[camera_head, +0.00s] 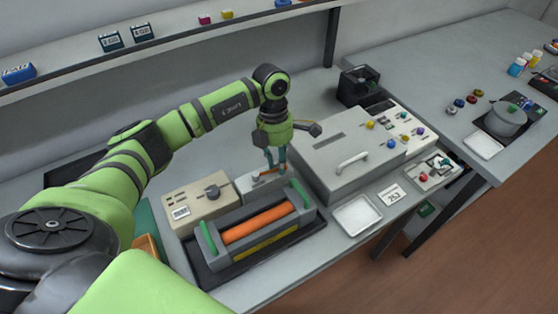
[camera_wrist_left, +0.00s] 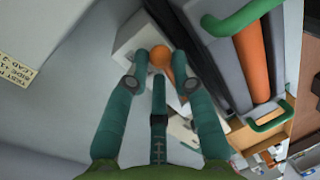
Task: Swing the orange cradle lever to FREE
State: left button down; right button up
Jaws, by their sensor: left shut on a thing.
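The orange cradle lever (camera_head: 266,173) is on a small light-grey block (camera_head: 248,187), behind the cradle. In the left wrist view its round orange knob (camera_wrist_left: 161,56) sits between my fingertips, with the orange arm (camera_wrist_left: 179,74) running down to the right. My left gripper (camera_head: 270,170) reaches down from above and is shut on the lever; it also shows in the left wrist view (camera_wrist_left: 161,60). The fingers partly hide the lever, and I cannot read any FREE marking. The grey cradle holds an orange roller (camera_head: 258,224) between two green handles (camera_head: 208,238). My right gripper is not in view.
A beige box with a dark knob (camera_head: 198,200) stands left of the lever block. A large grey machine (camera_head: 345,155) with a bar handle stands to the right. A white tray (camera_head: 357,229) lies at the front edge, beside a card reading 253 (camera_head: 390,194). A shelf runs above.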

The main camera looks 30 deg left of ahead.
pick_arm(q)
jog(key=c, duration=1)
grip_release()
jog(key=shift+s, duration=0.1)
jog(key=r, duration=0.4)
jog(key=w+a+r, duration=0.1)
jog(key=r, duration=0.3)
jog(key=a+r, duration=0.1)
jog(key=r, duration=0.2)
jog(key=shift+w+r, duration=0.25)
jog(key=shift+r, duration=0.15)
jog(key=shift+f, duration=0.1)
